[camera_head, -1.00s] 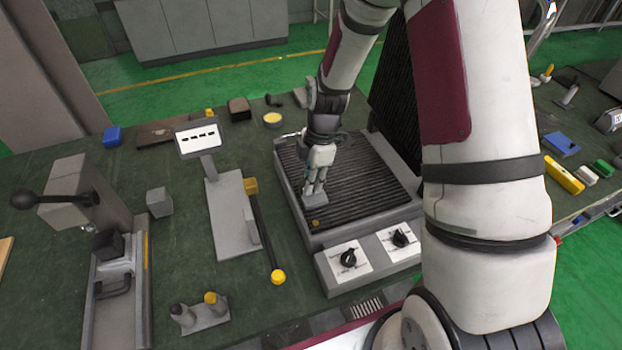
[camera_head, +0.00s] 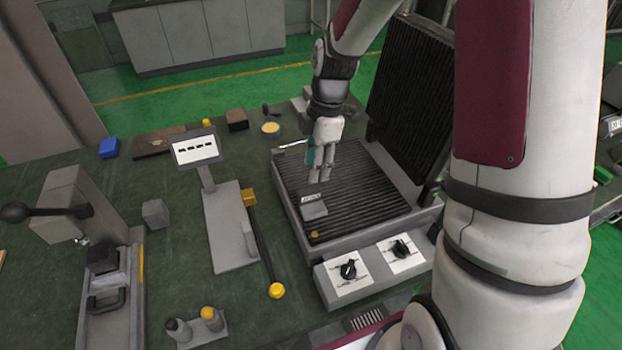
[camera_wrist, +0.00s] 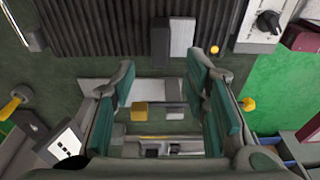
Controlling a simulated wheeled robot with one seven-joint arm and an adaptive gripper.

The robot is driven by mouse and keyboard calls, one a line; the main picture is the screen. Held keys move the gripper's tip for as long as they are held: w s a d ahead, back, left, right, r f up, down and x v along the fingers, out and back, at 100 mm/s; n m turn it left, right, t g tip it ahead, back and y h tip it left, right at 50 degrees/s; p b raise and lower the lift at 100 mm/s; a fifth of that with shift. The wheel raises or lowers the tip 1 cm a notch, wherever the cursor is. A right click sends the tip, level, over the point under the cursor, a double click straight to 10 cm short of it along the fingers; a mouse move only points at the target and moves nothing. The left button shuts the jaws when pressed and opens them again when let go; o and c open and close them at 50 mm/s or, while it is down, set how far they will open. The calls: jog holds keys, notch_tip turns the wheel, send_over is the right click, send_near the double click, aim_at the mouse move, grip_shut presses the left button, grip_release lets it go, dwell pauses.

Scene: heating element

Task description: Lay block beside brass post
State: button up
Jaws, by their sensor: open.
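The grey block (camera_head: 314,206) lies on the ribbed dark plate (camera_head: 365,190) of the heating element, near its front left corner. The small brass post (camera_head: 315,235) stands just in front of it, with a small gap between them. In the wrist view the block (camera_wrist: 181,40) lies left of the brass post (camera_wrist: 214,49). My gripper (camera_head: 320,178) is open and empty, apart from the block and a little behind it in the head view. Its spread fingers (camera_wrist: 162,75) also show in the wrist view.
The heater's ribbed lid (camera_head: 410,85) stands raised at the back right. Two black knobs (camera_head: 348,270) are on its front panel. A stand with a white display (camera_head: 195,148) and a yellow-ended bar (camera_head: 276,290) are to the left. The plate's middle is clear.

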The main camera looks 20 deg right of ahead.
jog(key=s+r+m+t+h, duration=0.1)
jog(key=s+r+m, duration=0.35)
jog(key=r, duration=0.45)
jog(key=s+r+m+t+h, duration=0.1)
jog(key=s+r+m+t, duration=0.1)
jog(key=s+r+m, duration=0.45)
jog(key=s+a+r+m+t, duration=0.1)
jog(key=s+r+m+t, duration=0.1)
jog(key=s+r+m, duration=0.4)
jog(key=s+m, duration=0.1)
jog(key=s, duration=0.3)
jog(key=shift+s+r, duration=0.3)
